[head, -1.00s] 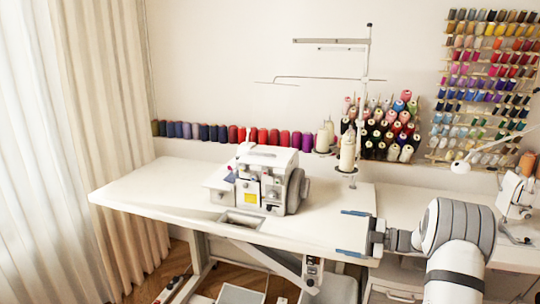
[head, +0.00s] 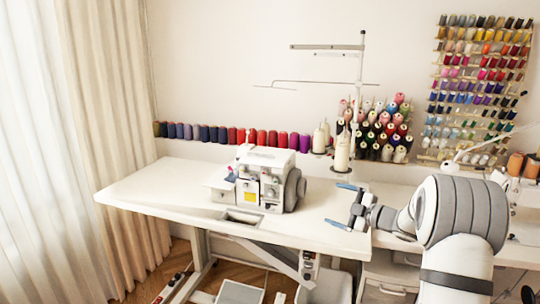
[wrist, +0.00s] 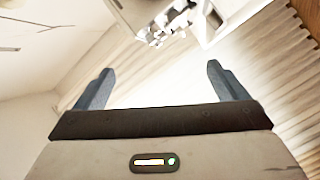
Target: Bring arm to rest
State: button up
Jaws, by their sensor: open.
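My gripper (head: 341,205) is at the right part of the white sewing table (head: 150,190) in the head view, with its blue fingers spread and pointing left. It also shows in the wrist view (wrist: 158,88), with a wide gap and nothing between the fingers. My arm reaches in from the lower right of the head view, bent at a grey joint. I cannot tell how far the gripper is above the tabletop.
A white overlock machine (head: 265,180) stands on the table left of my gripper, and it shows in the wrist view (wrist: 172,20). A thread stand with a cream cone (head: 342,153) is just behind my gripper. Spools line the wall. Curtains (head: 85,120) hang left.

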notch_tip(320, 180, up, 9)
jog(key=m+t+h+p, duration=0.3)
jog(key=m+h, duration=0.3)
jog(key=h, duration=0.1)
jog(key=s+d+r+m+g+h+p, duration=0.25)
jog(key=s+m+h, duration=0.25)
jog(key=s+m, duration=0.3)
jog(key=s+a+f+m+g+p, duration=0.1)
jog(key=s+a+m+g, duration=0.1)
jog(key=s, duration=0.9)
jog(key=s+a+f+m+g+p, duration=0.2)
jog(key=s+a+g, duration=0.1)
jog(key=s, duration=0.8)
jog(key=s+a+f+m+g+p, duration=0.1)
jog(key=s+a+m+g, duration=0.1)
jog(key=s, duration=0.9)
jog(key=a+g, duration=0.1)
jog(key=g, duration=0.1)
jog(key=shift+a+f+g, duration=0.2)
jog(key=shift+g, duration=0.15)
